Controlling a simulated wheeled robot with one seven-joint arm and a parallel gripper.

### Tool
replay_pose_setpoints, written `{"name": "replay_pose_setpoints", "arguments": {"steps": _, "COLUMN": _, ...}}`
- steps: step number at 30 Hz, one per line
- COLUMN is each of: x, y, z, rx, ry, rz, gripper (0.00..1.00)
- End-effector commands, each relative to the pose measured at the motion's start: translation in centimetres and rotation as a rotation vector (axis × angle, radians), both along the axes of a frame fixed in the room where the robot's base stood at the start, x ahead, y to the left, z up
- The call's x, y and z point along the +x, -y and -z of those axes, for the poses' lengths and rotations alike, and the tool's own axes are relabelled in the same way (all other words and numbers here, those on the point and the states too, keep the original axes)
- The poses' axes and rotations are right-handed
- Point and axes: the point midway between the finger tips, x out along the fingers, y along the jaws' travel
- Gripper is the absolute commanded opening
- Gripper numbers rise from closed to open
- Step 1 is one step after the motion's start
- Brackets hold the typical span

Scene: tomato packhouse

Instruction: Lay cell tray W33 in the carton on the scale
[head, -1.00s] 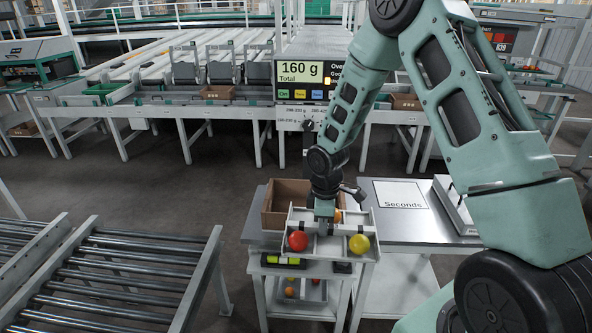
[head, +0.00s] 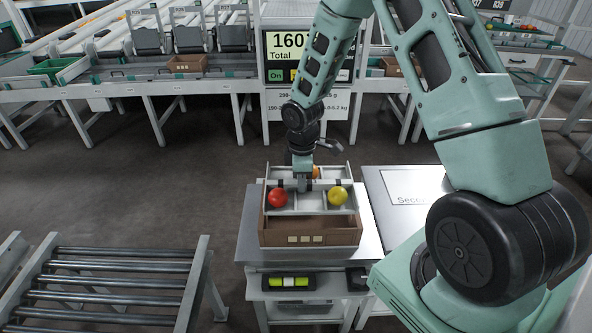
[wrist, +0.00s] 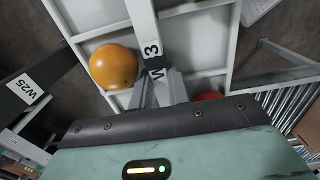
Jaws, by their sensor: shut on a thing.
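The white cell tray (head: 313,209) holds a red tomato (head: 278,197), a yellow tomato (head: 337,196) and an orange tomato (head: 315,172) in separate cells. My gripper (head: 303,186) is shut on its middle divider. In the wrist view the divider's label (wrist: 152,49) reads "W" and "3", partly covered by my gripper (wrist: 170,92). The orange tomato (wrist: 114,67) shows clearly there; the red one (wrist: 208,96) is mostly hidden. The brown carton (head: 308,236) stands under the tray, which looks about level and within its outline. I cannot tell whether it touches the carton's floor.
The scale display (head: 288,41) shows 160. A metal table with a "Seconds" sheet (head: 410,187) is at the right, a roller conveyor (head: 115,285) at the left. A "W25" label (wrist: 27,91) shows in the wrist view. A green-lit device (head: 288,282) sits below the carton.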

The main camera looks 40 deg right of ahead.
Motion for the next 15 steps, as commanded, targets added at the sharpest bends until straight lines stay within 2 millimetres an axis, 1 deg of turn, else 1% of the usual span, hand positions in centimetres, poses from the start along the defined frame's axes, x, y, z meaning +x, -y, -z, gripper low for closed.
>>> {"name": "replay_pose_setpoints", "arguments": {"steps": 8, "x": 0.0, "y": 0.0, "z": 1.3, "rx": 0.000, "ry": 0.000, "rz": 0.000, "gripper": 0.00}}
{"name": "replay_pose_setpoints", "arguments": {"steps": 15, "x": 0.0, "y": 0.0, "z": 3.6, "rx": 0.000, "ry": 0.000, "rz": 0.000, "gripper": 0.00}}
